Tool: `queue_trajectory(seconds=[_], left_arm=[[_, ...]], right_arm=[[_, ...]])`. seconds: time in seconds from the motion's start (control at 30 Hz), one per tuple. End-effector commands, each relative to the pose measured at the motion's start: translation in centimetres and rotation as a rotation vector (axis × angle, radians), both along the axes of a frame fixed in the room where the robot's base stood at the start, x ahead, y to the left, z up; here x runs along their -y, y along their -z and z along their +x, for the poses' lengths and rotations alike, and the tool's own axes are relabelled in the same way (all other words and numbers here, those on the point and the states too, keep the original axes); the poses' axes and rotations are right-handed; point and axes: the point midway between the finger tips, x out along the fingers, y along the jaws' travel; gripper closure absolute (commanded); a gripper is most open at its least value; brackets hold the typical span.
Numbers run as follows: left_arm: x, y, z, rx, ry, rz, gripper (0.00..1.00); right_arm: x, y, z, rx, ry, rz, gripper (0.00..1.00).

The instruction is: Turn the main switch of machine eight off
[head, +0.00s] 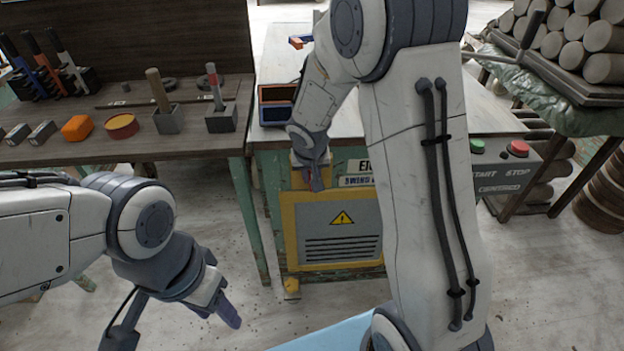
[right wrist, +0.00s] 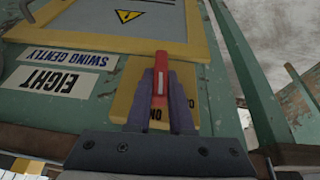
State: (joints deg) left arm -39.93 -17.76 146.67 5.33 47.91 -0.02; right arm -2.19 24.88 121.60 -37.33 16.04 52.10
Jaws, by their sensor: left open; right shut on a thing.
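The main switch is a red lever (right wrist: 160,78) on a yellow plate (right wrist: 123,103) in the right wrist view. Upside-down "ON" lettering shows at the plate's lower part there. Beside it is the label "EIGHT" (right wrist: 55,80), also upside down. My right gripper (right wrist: 161,90) is shut on the red lever, one finger on each side. In the head view my right gripper (head: 314,178) is at the machine's front, above the yellow-framed panel (head: 291,240); the lever is mostly hidden there. My left gripper (head: 226,311) is open and empty, low at the left, over the floor.
A dark bench (head: 190,143) at the left holds tools and small blocks. A green START button (head: 477,146) and a red STOP button (head: 518,149) sit right of my right arm.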

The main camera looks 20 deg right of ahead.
Motion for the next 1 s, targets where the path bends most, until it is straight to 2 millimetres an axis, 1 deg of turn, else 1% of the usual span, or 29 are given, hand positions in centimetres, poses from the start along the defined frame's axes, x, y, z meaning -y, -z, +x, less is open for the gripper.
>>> queue_trajectory(seconds=[0.03, 0.3, 0.4, 0.63, 1.0], left_arm=[[0.0, 1.5, 0.0, 0.000, 0.000, 0.000, 0.50], [0.0, 6.5, 0.0, 0.000, 0.000, 0.000, 0.50], [0.0, 8.0, 0.0, 0.000, 0.000, 0.000, 0.50], [0.0, 9.5, 0.0, 0.000, 0.000, 0.000, 0.50], [0.0, 10.1, 0.0, 0.000, 0.000, 0.000, 0.50]], right_arm=[[-0.2, 0.6, 0.1, -0.003, -0.003, -0.023, 1.00], [-0.7, 1.0, 0.3, -0.053, -0.005, -0.208, 1.00], [-0.9, 1.0, 0.3, -0.081, -0.006, -0.299, 1.00], [-1.3, 0.8, 0.4, -0.145, -0.005, -0.510, 1.00], [-1.7, 1.1, 0.5, -0.245, -0.004, -0.850, 1.00]])
